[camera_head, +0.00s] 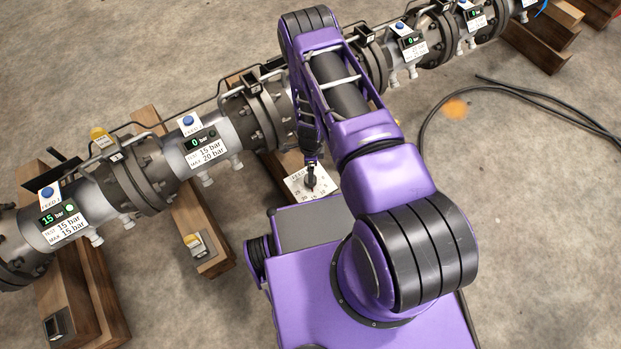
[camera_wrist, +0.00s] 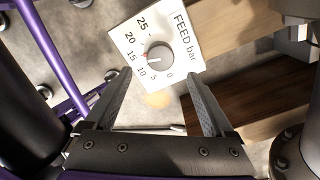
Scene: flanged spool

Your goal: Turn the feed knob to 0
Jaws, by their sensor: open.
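The feed knob (camera_wrist: 160,60) is a round grey knob on a white dial plate (camera_wrist: 186,58) marked "FEED bar", with numbers from 0 to 25. A red mark on the knob's left side points at about 15. The 0 lies below and right of the knob. My gripper (camera_wrist: 146,82) is open, its two fingers apart and empty, with the knob beyond the gap between them. In the head view my gripper (camera_head: 309,160) hangs over the dial plate (camera_head: 326,187), hiding part of it; the knob's setting cannot be read there.
A large flanged pipe (camera_head: 215,145) runs across on wooden beams (camera_head: 205,235). A black cable (camera_head: 530,95) lies on the floor at right. Floor right of my arm is mostly clear.

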